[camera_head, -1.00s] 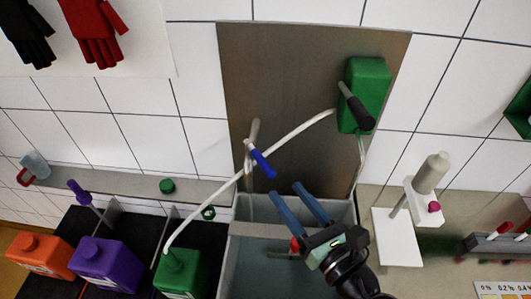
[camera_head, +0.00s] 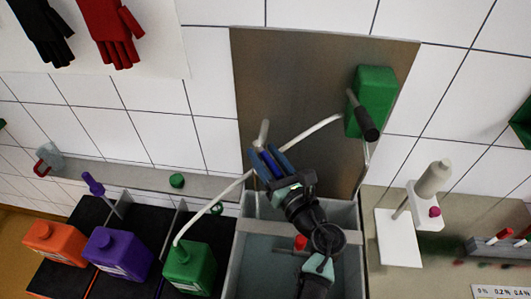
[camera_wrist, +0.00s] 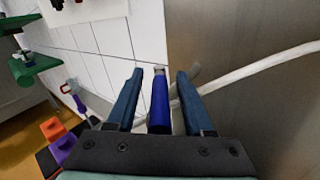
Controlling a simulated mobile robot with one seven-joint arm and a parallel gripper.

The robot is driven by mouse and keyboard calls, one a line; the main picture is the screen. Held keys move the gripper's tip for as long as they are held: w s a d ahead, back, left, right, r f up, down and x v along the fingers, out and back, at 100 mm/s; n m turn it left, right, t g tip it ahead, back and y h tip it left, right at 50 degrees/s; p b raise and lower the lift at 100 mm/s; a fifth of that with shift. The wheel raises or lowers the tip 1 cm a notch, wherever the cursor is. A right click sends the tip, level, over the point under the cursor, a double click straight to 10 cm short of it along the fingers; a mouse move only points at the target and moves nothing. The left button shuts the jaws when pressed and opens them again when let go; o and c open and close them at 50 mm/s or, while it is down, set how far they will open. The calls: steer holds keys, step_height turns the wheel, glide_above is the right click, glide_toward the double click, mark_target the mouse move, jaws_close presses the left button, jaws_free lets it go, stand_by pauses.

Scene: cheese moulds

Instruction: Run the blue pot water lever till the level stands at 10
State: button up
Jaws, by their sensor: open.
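The blue lever (camera_head: 267,166) belongs to the tap (camera_head: 262,135) in front of the steel wall panel. In the wrist view the blue lever (camera_wrist: 160,105) stands between the two fingers of my gripper (camera_wrist: 160,74), with a gap visible on each side. My gripper (camera_head: 262,151) is open around it in the head view, where the fingers partly hide it. Below is a grey basin (camera_head: 232,262) with bluish water (camera_head: 262,255). A red piece (camera_head: 300,242) shows at the water, partly behind my arm. I cannot read a level number.
A green box (camera_head: 372,88) with a black-handled lever (camera_head: 366,122) is on the panel. A white hose (camera_head: 215,196) runs behind my fingers to a green canister (camera_head: 188,268). Purple (camera_head: 120,255) and orange (camera_head: 55,243) canisters stand left. A white stand (camera_head: 398,240) is right.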

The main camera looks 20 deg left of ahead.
steer(key=shift+c, duration=0.4)
jaws_close()
stand_by(0.9)
